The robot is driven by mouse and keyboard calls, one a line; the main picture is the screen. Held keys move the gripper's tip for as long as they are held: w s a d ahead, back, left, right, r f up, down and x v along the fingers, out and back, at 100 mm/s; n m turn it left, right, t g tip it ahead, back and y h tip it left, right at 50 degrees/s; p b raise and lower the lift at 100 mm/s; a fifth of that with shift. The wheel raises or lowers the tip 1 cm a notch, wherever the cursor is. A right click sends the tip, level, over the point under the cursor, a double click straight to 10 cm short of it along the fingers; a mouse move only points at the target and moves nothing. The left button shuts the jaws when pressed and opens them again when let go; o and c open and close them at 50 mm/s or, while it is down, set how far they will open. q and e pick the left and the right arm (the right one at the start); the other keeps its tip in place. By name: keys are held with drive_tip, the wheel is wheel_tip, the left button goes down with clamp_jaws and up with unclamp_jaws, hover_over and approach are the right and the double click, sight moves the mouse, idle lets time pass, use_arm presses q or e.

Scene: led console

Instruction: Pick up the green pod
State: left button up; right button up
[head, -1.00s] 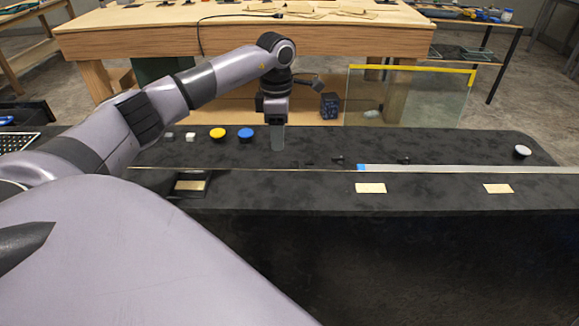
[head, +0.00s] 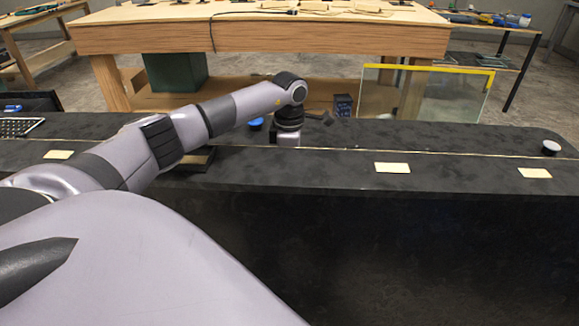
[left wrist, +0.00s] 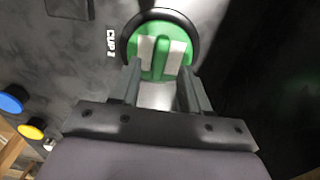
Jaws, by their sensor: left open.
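The green pod (left wrist: 153,61) is a round green disc with a raised middle ridge and two pale patches. It sits inside a dark ring in the black console top, beside a label starting "CUP". My left gripper (left wrist: 162,75) is open, with its fingertips at the near edge of the pod, one towards each side of the ridge. I cannot tell whether they touch it. In the head view my left gripper (head: 287,140) is low over the console, its fingers hidden, and the pod is not visible. My right gripper is not in view.
Blue (left wrist: 10,100) and yellow (left wrist: 30,131) round buttons lie to the left in the wrist view. A pale knob (head: 551,147) stands at the console's right end. Paper labels (head: 393,168) lie near the console's front edge. A wooden bench (head: 300,38) stands behind.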

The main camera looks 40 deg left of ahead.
use_arm(q)
wheel_tip(320, 180, down, 2)
drive_tip(key=shift+f, duration=0.15)
clamp_jaws()
